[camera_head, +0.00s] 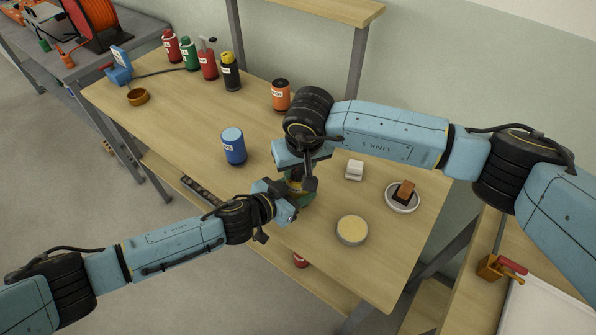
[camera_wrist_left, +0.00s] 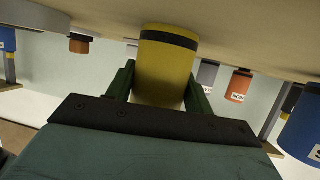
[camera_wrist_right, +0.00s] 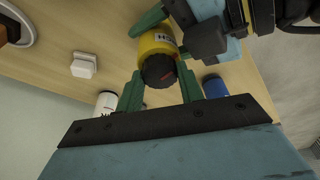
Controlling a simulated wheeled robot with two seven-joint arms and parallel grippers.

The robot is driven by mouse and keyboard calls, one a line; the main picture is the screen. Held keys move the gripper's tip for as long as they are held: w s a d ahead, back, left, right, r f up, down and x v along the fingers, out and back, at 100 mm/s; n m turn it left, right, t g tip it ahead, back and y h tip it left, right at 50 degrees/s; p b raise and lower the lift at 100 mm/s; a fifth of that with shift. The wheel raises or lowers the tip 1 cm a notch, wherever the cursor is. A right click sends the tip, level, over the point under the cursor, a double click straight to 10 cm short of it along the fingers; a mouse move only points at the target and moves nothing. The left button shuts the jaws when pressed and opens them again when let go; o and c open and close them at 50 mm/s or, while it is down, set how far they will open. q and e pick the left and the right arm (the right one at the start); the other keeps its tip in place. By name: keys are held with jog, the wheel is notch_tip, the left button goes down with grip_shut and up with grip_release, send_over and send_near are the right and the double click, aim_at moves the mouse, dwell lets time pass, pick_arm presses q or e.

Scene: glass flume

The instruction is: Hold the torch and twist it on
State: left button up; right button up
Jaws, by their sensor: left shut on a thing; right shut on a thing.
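The torch is a yellow cylinder with a black ridged cap that carries a red mark. It stands on the workbench (camera_head: 190,135), largely hidden by my grippers in the head view. My left gripper (camera_head: 293,199) is shut around its yellow body from the side; the left wrist view shows the body (camera_wrist_left: 163,70) between the green fingers. My right gripper (camera_head: 301,184) comes from above with its fingers shut on either side of the black cap (camera_wrist_right: 158,71). The yellow body with part of a label (camera_wrist_right: 158,43) also shows in the right wrist view.
A blue can (camera_head: 233,147) stands left of the grippers, and an orange can (camera_head: 281,95) behind. A white block (camera_head: 354,170), a round tin (camera_head: 352,230) and a dish (camera_head: 402,208) with a brown block lie to the right. Several cans line the back left.

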jog(key=m+h, duration=0.1)
jog(key=m, duration=0.4)
jog(key=shift+a, duration=0.15)
jog(key=m+h, duration=0.1)
jog(key=m, duration=0.3)
jog(key=shift+w, duration=0.1)
jog(key=o, duration=0.6)
jog(key=n, duration=0.3)
jog(key=shift+n+y, duration=0.3)
jog(key=shift+n, duration=0.1)
jog(key=n, duration=0.3)
jog(key=n+y, duration=0.1)
jog(key=n, duration=0.2)
jog(key=shift+y, duration=0.3)
